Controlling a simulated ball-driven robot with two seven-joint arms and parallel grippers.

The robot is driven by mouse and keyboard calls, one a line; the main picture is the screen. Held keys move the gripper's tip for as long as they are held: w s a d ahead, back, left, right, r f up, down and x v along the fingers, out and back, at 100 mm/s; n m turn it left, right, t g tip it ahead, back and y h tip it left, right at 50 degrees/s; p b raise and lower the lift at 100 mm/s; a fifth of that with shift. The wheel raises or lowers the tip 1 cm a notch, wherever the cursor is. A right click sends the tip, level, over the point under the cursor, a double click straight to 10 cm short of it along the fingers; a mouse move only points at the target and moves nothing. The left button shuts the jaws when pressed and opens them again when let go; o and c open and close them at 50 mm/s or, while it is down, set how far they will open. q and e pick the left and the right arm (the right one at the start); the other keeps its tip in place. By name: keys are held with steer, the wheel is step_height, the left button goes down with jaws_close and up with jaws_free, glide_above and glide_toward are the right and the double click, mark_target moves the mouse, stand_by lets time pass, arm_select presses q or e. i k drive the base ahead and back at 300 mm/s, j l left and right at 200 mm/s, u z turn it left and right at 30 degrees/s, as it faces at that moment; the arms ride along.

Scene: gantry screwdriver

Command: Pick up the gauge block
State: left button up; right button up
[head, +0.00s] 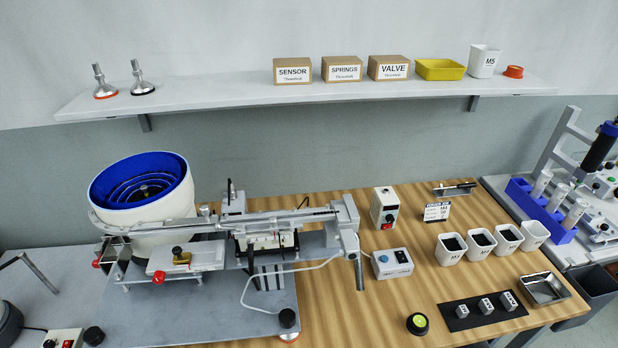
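Three small grey metal blocks stand in a row on a black mat (447,325) at the front right of the wooden table. They are a left block (462,311), a middle block (486,305) and a right block (509,300). They look like gauge blocks with dark marks on them, too small to read, so I cannot tell which one is the gauge block. Neither of my grippers is in view.
Behind the mat stand several white cups (450,249). A metal tray (544,289) is to the right, a black-and-yellow round object (417,323) to the left. A feeder with a blue bowl (140,185) fills the left.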

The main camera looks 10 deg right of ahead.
mark_target(485, 304)
steer(key=z, duration=1.8)
steer(key=i+l+u, duration=0.1)
steer(key=l+u, duration=0.15)
steer(key=u, duration=0.15)
steer(key=l+u, duration=0.25)
steer(key=u, duration=0.2)
steer(key=l+u, duration=0.25)
steer(key=u, duration=0.15)
